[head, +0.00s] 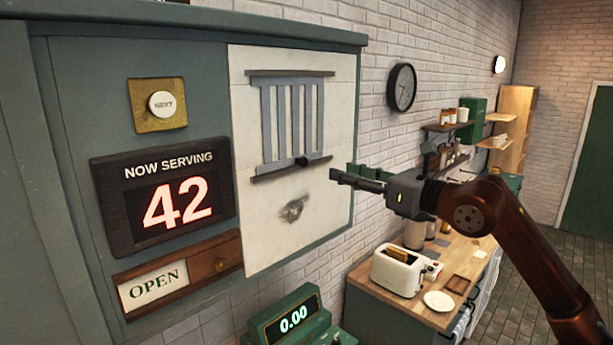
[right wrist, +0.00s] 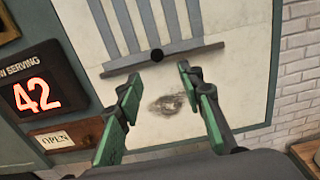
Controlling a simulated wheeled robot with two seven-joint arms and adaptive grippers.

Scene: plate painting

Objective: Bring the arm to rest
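My right gripper (head: 345,176) reaches in from the right in the head view, in front of the right part of a white plate (head: 250,215) on a green-grey wall cabinet. In the right wrist view the two green-padded fingers of the right gripper (right wrist: 158,80) stand wide apart with nothing between them. Beyond them the plate carries a grey barred frame (right wrist: 150,25) with a black knob (right wrist: 156,55) on its lower rail. A dark smudge (head: 293,209) shows on the plate below the rail. My left gripper is not in view.
Left of the plate are a NEXT button (head: 162,104), a red "42" display (head: 165,200) and an OPEN sign (head: 155,287). A green register (head: 290,315) is below. A counter with a toaster (head: 398,270) and a saucer (head: 439,300) lies below my right arm.

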